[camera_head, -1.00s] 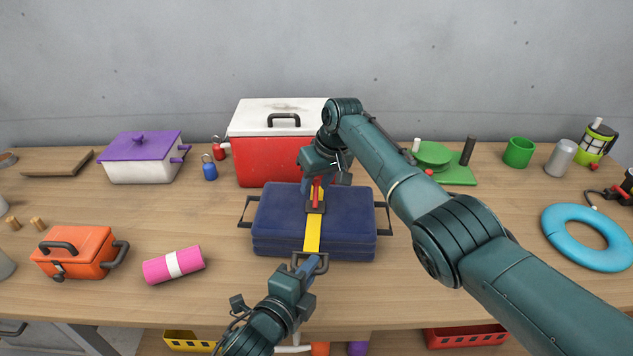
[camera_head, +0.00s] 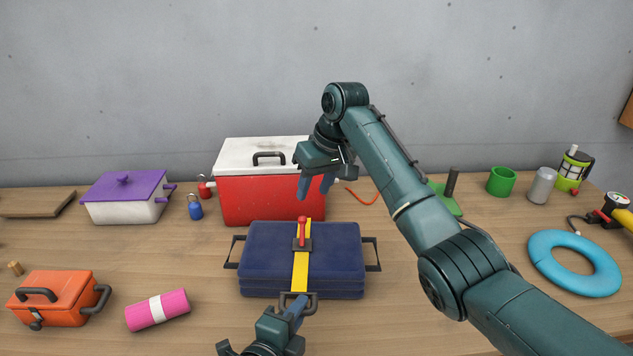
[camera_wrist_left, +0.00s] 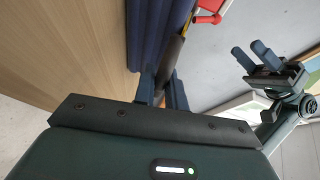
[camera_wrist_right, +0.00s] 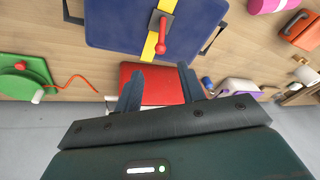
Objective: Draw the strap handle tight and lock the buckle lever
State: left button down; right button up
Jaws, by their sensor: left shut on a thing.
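A dark blue case (camera_head: 262,258) lies flat on the workbench with a yellow strap (camera_head: 300,272) across its middle. The dark buckle (camera_head: 309,244) sits on top of the case. Its red lever (camera_head: 302,230) points toward the back; whether it is locked I cannot tell. It also shows in the right wrist view (camera_wrist_right: 163,38). My left gripper (camera_head: 297,308) is shut on the dark strap handle (camera_head: 284,297) at the strap's near end, in front of the case. My right gripper (camera_head: 315,188) is open and empty, above and behind the buckle, apart from the lever.
A red cooler (camera_head: 255,198) with a white lid stands close behind the case. An orange box (camera_head: 62,290) and a pink roll (camera_head: 142,315) lie to the left. A blue ring (camera_head: 545,258) lies to the right. Bare bench top separates these from the case.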

aim_at(304, 217)
jog(key=shift+s+d+r, duration=0.1)
jog(key=shift+d+r, duration=0.05)
jog(key=shift+r, duration=0.35)
jog(key=shift+t+y, duration=0.3)
jog(key=shift+t, duration=0.2)
jog(key=x, duration=0.8)
jog(key=s+x, duration=0.1)
jog(key=x, duration=0.3)
jog(key=shift+d+f, duration=0.3)
jog(key=shift+d, duration=0.05)
jog(key=shift+c, duration=0.3)
grip_shut()
